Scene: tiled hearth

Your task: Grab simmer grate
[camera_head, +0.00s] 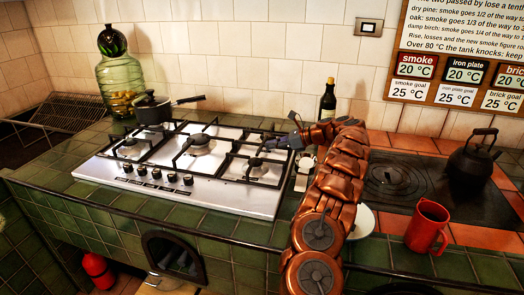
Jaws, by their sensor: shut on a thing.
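A white gas hob (210,192) is set in the green tiled counter, with black grates over its burners. My gripper (272,144) reaches in from the right and is low over the hob's right side. It is shut on a black grate (255,162) there, which I take for the simmer grate. The fingertips and the held part are small and dark against the other bars. I cannot tell whether the grate is lifted or rests on the hob.
A black pot (153,109) stands at the hob's back left, beside a green glass jar (120,83). A dark bottle (327,102) stands behind my arm. On the right are a black kettle (470,160), a dark hotplate (393,180) and a red mug (427,226).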

